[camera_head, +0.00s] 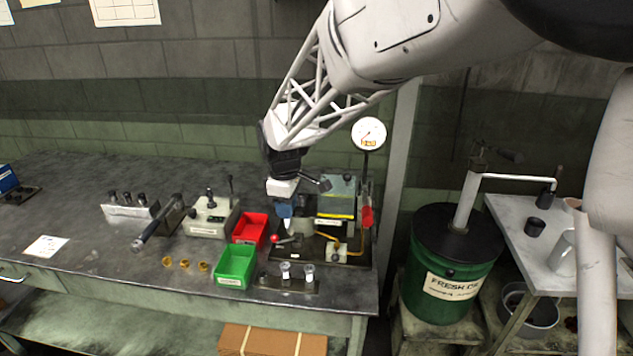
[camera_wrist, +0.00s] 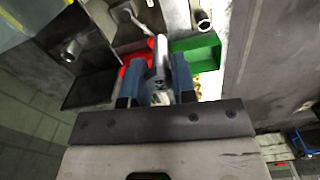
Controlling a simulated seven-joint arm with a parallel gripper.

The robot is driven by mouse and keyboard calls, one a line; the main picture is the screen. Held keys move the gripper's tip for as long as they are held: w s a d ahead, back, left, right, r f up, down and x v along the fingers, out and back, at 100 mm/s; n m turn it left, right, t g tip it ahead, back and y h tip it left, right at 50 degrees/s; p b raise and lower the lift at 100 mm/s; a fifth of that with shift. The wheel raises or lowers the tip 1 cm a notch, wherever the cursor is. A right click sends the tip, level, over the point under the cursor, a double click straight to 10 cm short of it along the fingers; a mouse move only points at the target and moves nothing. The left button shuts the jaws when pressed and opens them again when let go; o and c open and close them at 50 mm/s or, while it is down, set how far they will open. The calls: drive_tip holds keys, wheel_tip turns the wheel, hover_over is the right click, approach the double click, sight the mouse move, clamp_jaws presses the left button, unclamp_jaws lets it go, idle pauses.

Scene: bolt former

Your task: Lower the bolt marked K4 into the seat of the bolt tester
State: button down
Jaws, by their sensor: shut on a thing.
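My gripper (camera_head: 285,212) is above the workbench, in front of the left side of the bolt tester (camera_head: 338,207). In the wrist view its two blue fingers (camera_wrist: 159,78) are shut on a silver metal bolt (camera_wrist: 159,58), held between them. The bolt's mark cannot be read, so I cannot tell whether it is K4. In the head view the bolt's lower end (camera_head: 287,224) shows just below the fingers, over the tester's dark base and apart from it. I cannot clearly make out the tester's seat.
A red bin (camera_head: 250,229) and a green bin (camera_head: 236,266) stand left of my gripper. A dark block (camera_head: 287,284) with two silver bolts stands in front. A red-knobbed lever (camera_head: 277,239) is close by. The gauge (camera_head: 368,133) rises behind right.

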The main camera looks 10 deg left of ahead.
drive_tip(key=w+r, duration=0.5)
drive_tip(key=w, duration=0.9)
drive_tip(key=shift+d+r, duration=0.2)
drive_tip(key=shift+d, duration=0.25)
drive_tip(key=shift+f, duration=0.1)
drive_tip(key=shift+f, duration=2.4)
drive_tip(key=shift+f, duration=2.75)
drive_tip(key=c, duration=0.8)
unclamp_jaws()
drive_tip(key=shift+c, duration=0.2)
wheel_tip(320, 180, up, 8)
drive_tip(key=shift+f, duration=0.15)
